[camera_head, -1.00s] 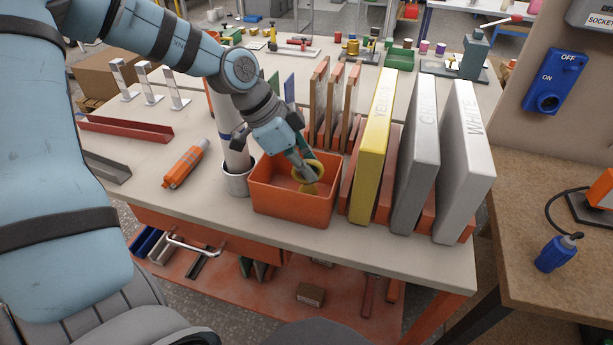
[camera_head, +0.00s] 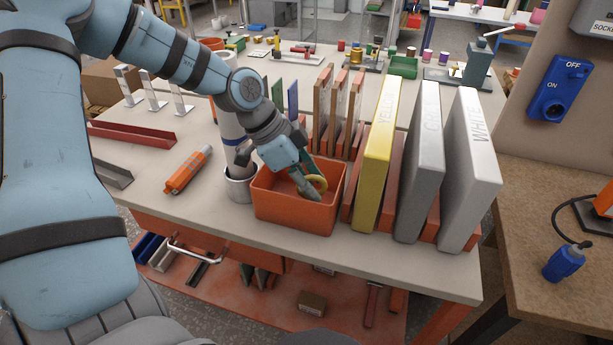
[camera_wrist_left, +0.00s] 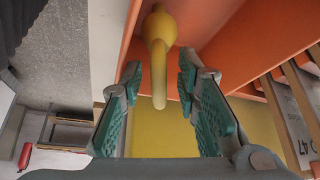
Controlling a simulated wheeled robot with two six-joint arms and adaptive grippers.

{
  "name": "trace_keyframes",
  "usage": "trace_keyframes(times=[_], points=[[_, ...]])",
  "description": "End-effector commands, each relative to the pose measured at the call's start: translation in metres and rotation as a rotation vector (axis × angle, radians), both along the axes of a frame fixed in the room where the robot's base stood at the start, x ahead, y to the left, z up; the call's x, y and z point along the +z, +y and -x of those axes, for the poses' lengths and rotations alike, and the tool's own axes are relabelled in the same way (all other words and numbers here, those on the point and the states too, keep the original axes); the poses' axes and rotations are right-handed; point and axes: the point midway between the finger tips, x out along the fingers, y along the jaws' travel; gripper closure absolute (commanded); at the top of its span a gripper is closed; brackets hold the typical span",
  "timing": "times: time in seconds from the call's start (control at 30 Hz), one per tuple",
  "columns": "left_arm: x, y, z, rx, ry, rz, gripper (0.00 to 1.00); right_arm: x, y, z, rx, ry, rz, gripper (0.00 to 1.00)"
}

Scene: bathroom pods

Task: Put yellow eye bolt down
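The yellow eye bolt (camera_head: 319,184) is inside the orange bin (camera_head: 290,213), at its right side in the head view. My left gripper (camera_head: 308,188) reaches down into the bin beside it. In the left wrist view the eye bolt (camera_wrist_left: 160,45) lies between my two teal-padded fingers (camera_wrist_left: 162,95), which are spread with gaps on both sides. Its ring is seen nearly edge-on. Whether the bolt rests on the bin floor is hard to tell. My right gripper is not in view.
Yellow (camera_head: 378,160), grey (camera_head: 419,165) and white (camera_head: 467,170) binders stand upright right of the bin. An orange tool (camera_head: 187,170) lies farther left. The table's front strip is clear.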

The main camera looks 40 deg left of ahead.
Motion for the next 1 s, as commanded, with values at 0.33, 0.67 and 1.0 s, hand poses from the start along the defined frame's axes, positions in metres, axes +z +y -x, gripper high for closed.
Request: trace_keyframes(times=[0.33, 0.67, 1.0], points=[[0.051, 0.017, 0.013, 0.001, -0.009, 0.006, 0.71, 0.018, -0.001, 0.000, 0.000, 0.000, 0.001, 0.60], [0.109, 0.042, 0.036, 0.001, -0.003, 0.000, 0.71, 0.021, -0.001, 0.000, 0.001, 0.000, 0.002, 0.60], [0.111, 0.044, 0.038, 0.000, 0.000, 0.000, 0.71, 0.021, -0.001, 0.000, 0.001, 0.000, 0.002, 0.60]])
